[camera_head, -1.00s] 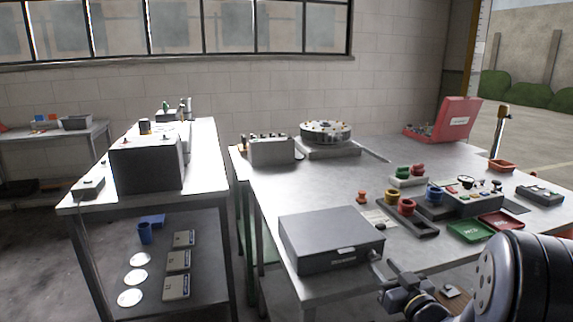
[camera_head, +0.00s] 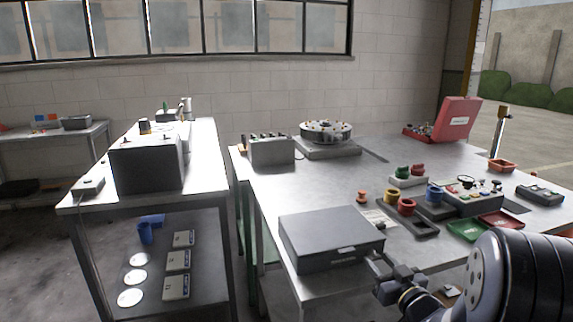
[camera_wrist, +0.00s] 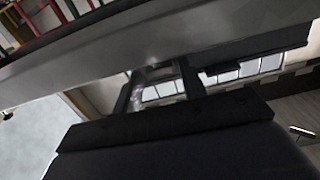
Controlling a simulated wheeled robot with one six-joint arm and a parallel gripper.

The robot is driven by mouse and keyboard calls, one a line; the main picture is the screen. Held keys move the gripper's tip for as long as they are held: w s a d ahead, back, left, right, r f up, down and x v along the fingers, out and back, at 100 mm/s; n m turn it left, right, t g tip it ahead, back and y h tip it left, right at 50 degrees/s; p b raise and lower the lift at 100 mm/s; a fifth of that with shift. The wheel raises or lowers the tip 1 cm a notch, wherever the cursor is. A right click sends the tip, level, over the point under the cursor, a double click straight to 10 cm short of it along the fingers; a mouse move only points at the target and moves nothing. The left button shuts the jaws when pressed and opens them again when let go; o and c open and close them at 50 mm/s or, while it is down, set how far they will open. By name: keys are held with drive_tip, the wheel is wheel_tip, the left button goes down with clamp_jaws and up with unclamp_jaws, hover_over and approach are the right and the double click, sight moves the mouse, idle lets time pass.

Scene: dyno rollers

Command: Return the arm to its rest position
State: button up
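My gripper (camera_head: 378,272) is at the front edge of the right-hand workbench (camera_head: 310,285), just right of the grey box's front corner. My arm fills the bottom right corner of the head view. In the wrist view my gripper (camera_wrist: 158,85) shows two dark fingers apart, with only background visible between them. No held object shows. The wrist view looks tilted past a grey bench edge (camera_wrist: 160,45) towards windows and wall.
A closed grey box (camera_head: 330,238) sits near the bench's front edge, close to my gripper. A green tray (camera_head: 465,230) and a red tray (camera_head: 503,219) lie behind my arm. A control box (camera_head: 472,204) stands farther back.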

drive_tip(key=shift+w+a+f+n, duration=0.2)
drive_tip(key=shift+w+n, duration=0.1)
drive_tip(key=shift+w, duration=0.3)
drive_tip(key=shift+s+r+n+b, duration=0.1)
drive_tip(key=shift+s+n+b, duration=0.05)
drive_tip(key=shift+n+b, duration=0.7)
drive_tip(key=n+b, duration=0.2)
drive_tip(key=n, duration=0.2)
drive_tip(key=shift+n, duration=0.35)
drive_tip(key=s+d+r+m+h+p, duration=0.1)
drive_tip(key=s+d+r+p, duration=0.1)
drive_tip(key=s, duration=0.3)
drive_tip(key=s+d+r+m+g+h+p, duration=0.1)
drive_tip(key=s+r+h+p, duration=0.1)
drive_tip(key=s+r+p, duration=0.1)
drive_tip(key=shift+s+d+m+h+p, duration=0.35)
drive_tip(key=shift+s+p, duration=0.35)
drive_tip(key=shift+s, duration=0.45)
drive_tip(key=shift+f, duration=0.15)
